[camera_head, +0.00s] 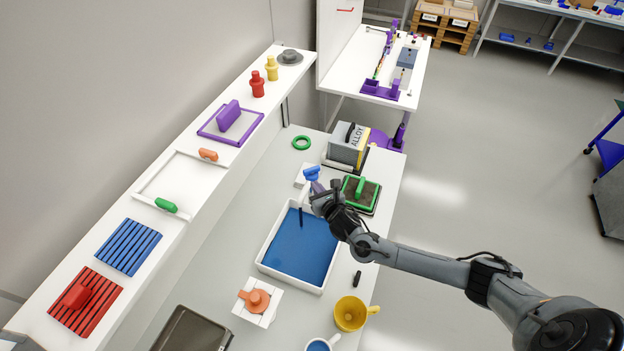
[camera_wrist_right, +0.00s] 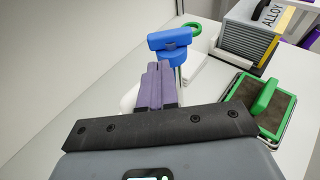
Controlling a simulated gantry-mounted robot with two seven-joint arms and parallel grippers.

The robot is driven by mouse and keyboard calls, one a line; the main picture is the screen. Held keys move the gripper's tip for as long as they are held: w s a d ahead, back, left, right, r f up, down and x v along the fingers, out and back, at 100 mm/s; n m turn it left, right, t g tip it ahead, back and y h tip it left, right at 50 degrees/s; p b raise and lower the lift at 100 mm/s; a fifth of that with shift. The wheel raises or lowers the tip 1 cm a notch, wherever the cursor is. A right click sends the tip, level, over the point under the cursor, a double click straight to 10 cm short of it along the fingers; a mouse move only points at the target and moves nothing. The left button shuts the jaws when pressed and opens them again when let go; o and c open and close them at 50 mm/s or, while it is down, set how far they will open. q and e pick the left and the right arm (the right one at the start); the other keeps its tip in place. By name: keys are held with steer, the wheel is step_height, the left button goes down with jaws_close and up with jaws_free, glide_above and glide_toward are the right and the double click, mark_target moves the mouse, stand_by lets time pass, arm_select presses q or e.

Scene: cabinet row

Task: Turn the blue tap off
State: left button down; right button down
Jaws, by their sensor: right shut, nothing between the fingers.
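The blue tap (camera_head: 311,173) stands at the far end of a white basin with a blue inside (camera_head: 306,240). In the right wrist view the tap (camera_wrist_right: 172,42) shows a wide blue handle on a rounded blue body. A thin dark-blue vertical streak (camera_head: 300,217) shows over the basin; I cannot tell if it is running water. My right gripper (camera_head: 317,187) is close by the tap on its near side, its purple fingers (camera_wrist_right: 157,82) shut and empty. The fingertips overlap the tap's lower part in view; I cannot tell if they touch. My left gripper is out of view.
A green-handled block (camera_head: 361,192) and a grey box marked ALLOY (camera_head: 347,147) stand right of and behind the tap. A green ring (camera_head: 301,142) lies behind it. An orange knob on a white base (camera_head: 257,301) and a yellow mug (camera_head: 350,313) are nearer. A raised shelf runs along the left.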

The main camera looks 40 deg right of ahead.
mark_target(308, 174)
steer(key=shift+w+d, duration=0.25)
steer(key=shift+w, duration=0.65)
steer(key=shift+w+d, duration=0.25)
steer(key=shift+w, duration=0.65)
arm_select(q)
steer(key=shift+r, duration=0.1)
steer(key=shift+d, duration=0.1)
